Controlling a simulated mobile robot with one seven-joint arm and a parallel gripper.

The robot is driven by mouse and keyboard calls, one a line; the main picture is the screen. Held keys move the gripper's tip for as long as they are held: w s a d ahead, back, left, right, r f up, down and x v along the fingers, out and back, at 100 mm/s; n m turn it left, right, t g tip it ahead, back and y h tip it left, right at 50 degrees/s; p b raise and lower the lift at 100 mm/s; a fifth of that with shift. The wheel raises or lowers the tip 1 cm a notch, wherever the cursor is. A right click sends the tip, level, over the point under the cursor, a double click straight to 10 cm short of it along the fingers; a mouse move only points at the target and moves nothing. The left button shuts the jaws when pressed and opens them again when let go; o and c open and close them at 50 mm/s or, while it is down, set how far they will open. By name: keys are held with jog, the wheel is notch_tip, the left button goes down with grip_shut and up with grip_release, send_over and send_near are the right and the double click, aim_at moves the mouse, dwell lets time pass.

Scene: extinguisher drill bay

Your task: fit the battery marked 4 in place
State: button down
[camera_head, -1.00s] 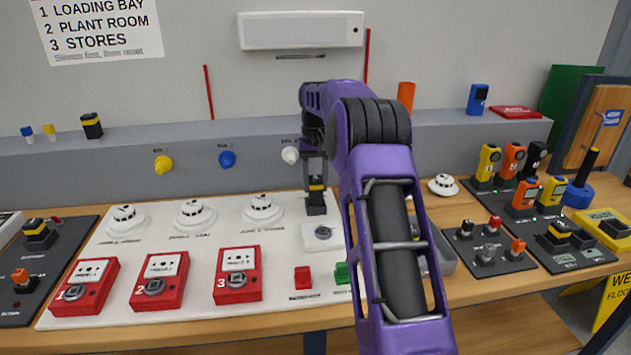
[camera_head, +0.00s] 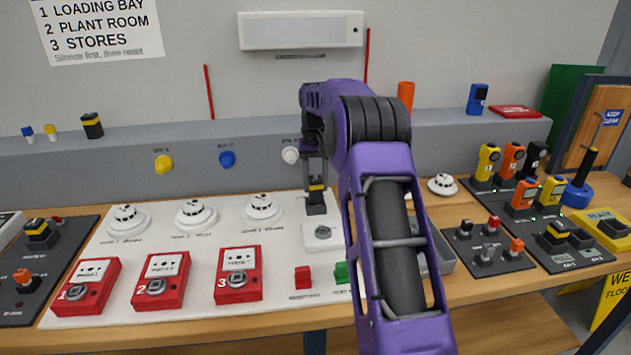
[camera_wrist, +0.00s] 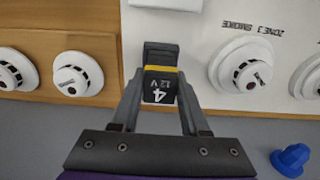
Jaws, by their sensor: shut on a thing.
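The battery marked 4 (camera_wrist: 160,88) is black with a yellow band, and its white "4" and "12 V" face the wrist camera. My gripper (camera_wrist: 156,100) is shut on it, one finger on each side. In the head view my gripper (camera_head: 315,172) points down over the back edge of the white panel, with the battery (camera_head: 316,189) between its fingers. A dark block (camera_wrist: 160,53) lies just beyond the yellow band in the wrist view. I cannot tell whether it is a holder or part of the battery, nor whether the battery is seated.
White smoke detectors (camera_head: 262,207) and red call points (camera_head: 238,274) stand left of the gripper on the white panel (camera_head: 120,311). A small grey-topped white unit (camera_head: 322,236) is just in front. Yellow, blue and white knobs line the grey ledge (camera_head: 203,171) behind. Another black-and-yellow block (camera_head: 92,126) sits on the ledge.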

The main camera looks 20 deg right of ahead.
aim_at(315, 191)
jog(key=shift+f+b, duration=0.35)
jog(key=shift+f, duration=1.2)
dwell(1.1)
grip_release()
dwell(0.5)
jog(key=shift+r+p, duration=2.8)
jog(key=shift+r, duration=0.7)
